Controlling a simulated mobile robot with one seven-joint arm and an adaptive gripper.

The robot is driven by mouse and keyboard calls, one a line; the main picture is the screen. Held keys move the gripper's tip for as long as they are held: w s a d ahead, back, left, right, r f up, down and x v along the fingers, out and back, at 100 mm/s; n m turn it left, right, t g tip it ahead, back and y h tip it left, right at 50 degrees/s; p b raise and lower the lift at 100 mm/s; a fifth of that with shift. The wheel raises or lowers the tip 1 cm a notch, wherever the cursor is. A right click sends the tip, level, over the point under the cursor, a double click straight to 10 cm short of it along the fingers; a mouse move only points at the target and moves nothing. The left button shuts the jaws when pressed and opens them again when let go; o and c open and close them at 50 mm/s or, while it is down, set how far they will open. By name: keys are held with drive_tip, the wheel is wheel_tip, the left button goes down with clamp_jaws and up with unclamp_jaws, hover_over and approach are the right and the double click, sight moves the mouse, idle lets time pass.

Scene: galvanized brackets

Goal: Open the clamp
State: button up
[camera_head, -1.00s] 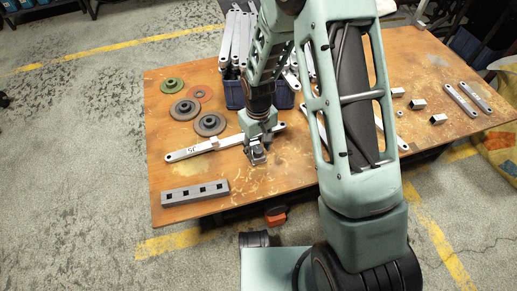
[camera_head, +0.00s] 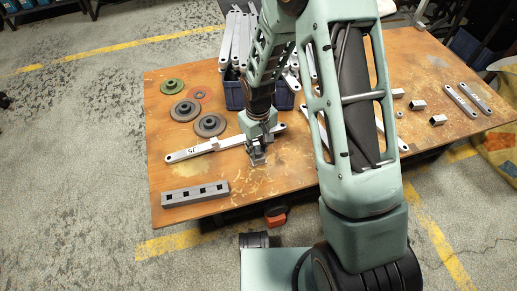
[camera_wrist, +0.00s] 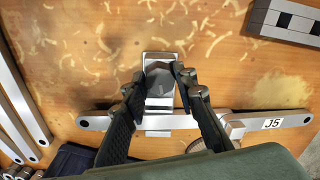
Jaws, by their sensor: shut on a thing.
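The clamp (camera_wrist: 158,104) is a small silver plate with a dark faceted knob (camera_wrist: 159,76) on top. In the wrist view it lies between my two fingertips. My gripper (camera_wrist: 159,84) is shut on the dark knob, with one finger on each side. In the head view my gripper (camera_head: 257,155) is low at the front middle of the table and mostly hides the clamp. A long silver bar (camera_wrist: 287,121) marked J5 passes beside the clamp, under my fingers. The bar also shows in the head view (camera_head: 181,156). I cannot tell how far open the clamp is.
A grey block with square holes (camera_head: 195,193) lies at the table's front left. Several discs (camera_head: 208,125) lie behind the bar. A blue bin (camera_head: 233,97) of silver brackets stands behind my gripper. Bare wooden table (camera_head: 290,170) lies right of my gripper.

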drive_tip(key=n+p, duration=0.1)
drive_tip(key=n, duration=0.3)
drive_tip(key=shift+r+n, duration=0.15)
drive_tip(key=shift+n, duration=0.25)
drive_tip(key=n+p, duration=0.1)
drive_tip(key=n, duration=0.2)
drive_tip(key=n+p, duration=0.3)
drive_tip(key=n, duration=0.3)
drive_tip(key=shift+r+n, duration=0.1)
drive_tip(key=shift+n, duration=0.3)
drive_tip(key=o, duration=1)
drive_tip(key=shift+f+n, duration=0.25)
drive_tip(key=shift+n, duration=0.05)
wheel_tip(320, 180, up, 6)
drive_tip(key=p, duration=0.5)
drive_tip(key=shift+r, duration=0.1)
